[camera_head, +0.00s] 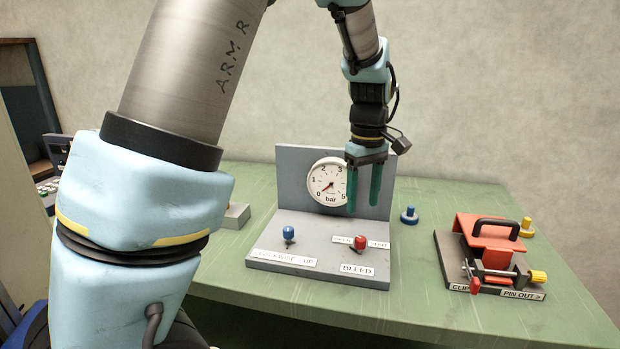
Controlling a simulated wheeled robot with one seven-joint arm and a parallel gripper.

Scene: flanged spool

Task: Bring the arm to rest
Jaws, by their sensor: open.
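My gripper (364,206) hangs pointing down, with two green fingers apart and nothing between them. It is in front of the right part of the round pressure gauge (328,182) and covers its right edge. The gauge sits on the upright back plate of a grey panel (293,158). My arm rises from the left foreground, leaves the top of the picture and comes back down to the gripper.
The panel base carries a blue knob (289,232) and a red knob (360,242). A red clamp fixture (490,236) with a black handle stands on the right. A blue spool-like piece (409,215) and a yellow one (527,226) stand on the green table (440,195).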

